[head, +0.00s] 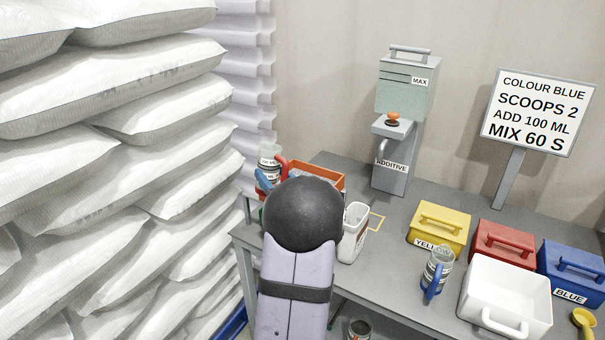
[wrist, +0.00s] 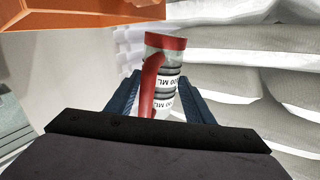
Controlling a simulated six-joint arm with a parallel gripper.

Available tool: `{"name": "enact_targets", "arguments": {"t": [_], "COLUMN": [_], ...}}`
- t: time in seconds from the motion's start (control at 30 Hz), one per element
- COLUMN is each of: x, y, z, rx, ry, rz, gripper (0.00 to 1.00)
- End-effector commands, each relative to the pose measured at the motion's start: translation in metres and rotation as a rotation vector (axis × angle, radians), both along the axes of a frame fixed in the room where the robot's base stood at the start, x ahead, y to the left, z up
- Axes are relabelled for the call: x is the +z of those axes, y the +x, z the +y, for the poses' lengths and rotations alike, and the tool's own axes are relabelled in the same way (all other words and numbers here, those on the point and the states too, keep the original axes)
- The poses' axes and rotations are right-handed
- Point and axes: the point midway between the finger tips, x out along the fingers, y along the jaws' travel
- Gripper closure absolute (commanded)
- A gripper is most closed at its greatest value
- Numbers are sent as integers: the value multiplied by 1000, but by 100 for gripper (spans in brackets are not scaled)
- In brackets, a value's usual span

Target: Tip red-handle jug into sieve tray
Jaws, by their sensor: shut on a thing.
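The red-handle jug (head: 268,167) is clear with grey markings, at the left end of the bench beside an orange-rimmed tray (head: 330,181), which looks like the sieve tray. The jug looks near upright in the head view. In the wrist view the jug (wrist: 170,72) shows its red rim, red handle and an ML label between the blue fingers of my gripper (wrist: 160,92), which is shut on it. The orange tray edge (wrist: 75,18) is at the upper left there. My arm hides much of the tray and gripper in the head view; the jug's contents cannot be told.
A white tub (head: 354,235) stands right of my arm. A blue-handled jug (head: 438,268), a white bin (head: 478,302) and yellow (head: 440,226), red (head: 503,243) and blue (head: 570,268) lidded boxes fill the right. An additive dispenser (head: 392,170) stands behind. Stacked sacks (head: 110,130) rise at left.

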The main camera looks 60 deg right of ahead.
Motion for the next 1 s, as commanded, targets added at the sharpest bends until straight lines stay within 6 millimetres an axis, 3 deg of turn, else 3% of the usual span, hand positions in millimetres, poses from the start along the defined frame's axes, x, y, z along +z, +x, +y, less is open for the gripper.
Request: {"name": "enact_targets", "arguments": {"t": [0.03,0.3,1.0], "x": [8,16,1], "y": [-1,-3,-8], "z": [-2,-8,-25], "rx": [-1,0,-1], "ry": [22,150,482], "rz": [-8,-50,-161], "gripper": [85,85,85]}}
